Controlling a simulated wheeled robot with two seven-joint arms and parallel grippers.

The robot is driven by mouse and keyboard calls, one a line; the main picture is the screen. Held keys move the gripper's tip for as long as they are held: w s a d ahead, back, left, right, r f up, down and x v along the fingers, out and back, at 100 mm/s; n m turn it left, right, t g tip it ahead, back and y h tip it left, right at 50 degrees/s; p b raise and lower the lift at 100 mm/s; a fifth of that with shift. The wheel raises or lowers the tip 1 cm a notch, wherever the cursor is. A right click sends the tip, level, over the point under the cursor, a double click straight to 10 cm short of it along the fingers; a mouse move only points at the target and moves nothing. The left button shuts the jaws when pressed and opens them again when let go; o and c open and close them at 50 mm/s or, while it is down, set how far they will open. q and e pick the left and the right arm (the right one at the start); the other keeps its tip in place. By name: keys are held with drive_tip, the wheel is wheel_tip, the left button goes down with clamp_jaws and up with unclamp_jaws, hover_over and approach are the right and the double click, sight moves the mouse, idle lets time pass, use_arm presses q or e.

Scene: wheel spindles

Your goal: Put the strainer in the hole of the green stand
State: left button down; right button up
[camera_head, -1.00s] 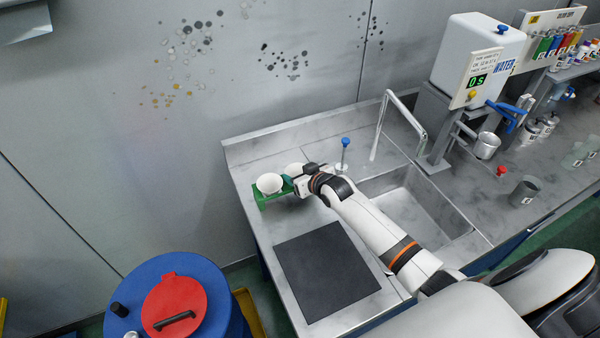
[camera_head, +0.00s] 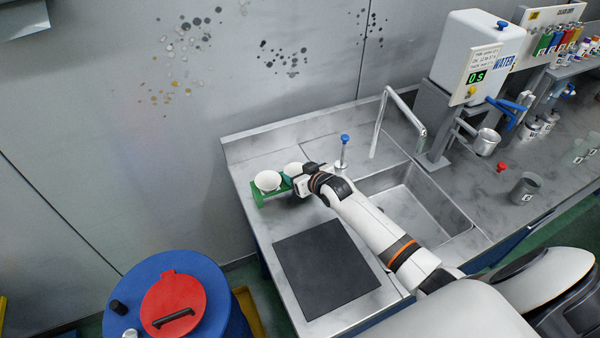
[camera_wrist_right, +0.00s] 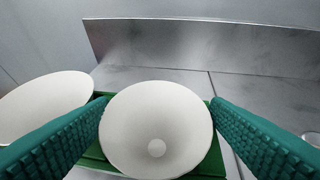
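The green stand (camera_head: 259,199) is on the left end of the steel counter and carries two white bowl-shaped pieces side by side. The left one (camera_head: 268,181) sits clear of my gripper. The right one (camera_wrist_right: 157,125), with a pale disc at its bottom, fills the middle of the wrist view; I cannot tell which is the strainer. My right gripper (camera_wrist_right: 160,103) is open, its teal fingers on either side of the right white piece, very near its rim. How deep that piece sits in its hole is hidden. My left gripper is not in view.
A black mat (camera_head: 326,268) lies in front of the stand. A sink (camera_head: 405,208) and faucet (camera_head: 392,118) are to the right. A blue-capped post (camera_head: 343,150) stands just right of the gripper. A blue barrel (camera_head: 222,300) is at lower left.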

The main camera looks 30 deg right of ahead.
drive_tip(key=shift+s+f, duration=0.25)
drive_tip(key=shift+f, duration=0.25)
drive_tip(key=shift+r, duration=0.2)
drive_tip(key=shift+r+p, duration=0.55)
drive_tip(key=b+v, duration=0.1)
drive_tip(key=v, duration=1)
drive_tip(key=shift+s+r+b, duration=0.25)
drive_tip(key=shift+r+b, duration=0.05)
drive_tip(key=shift+r, duration=0.05)
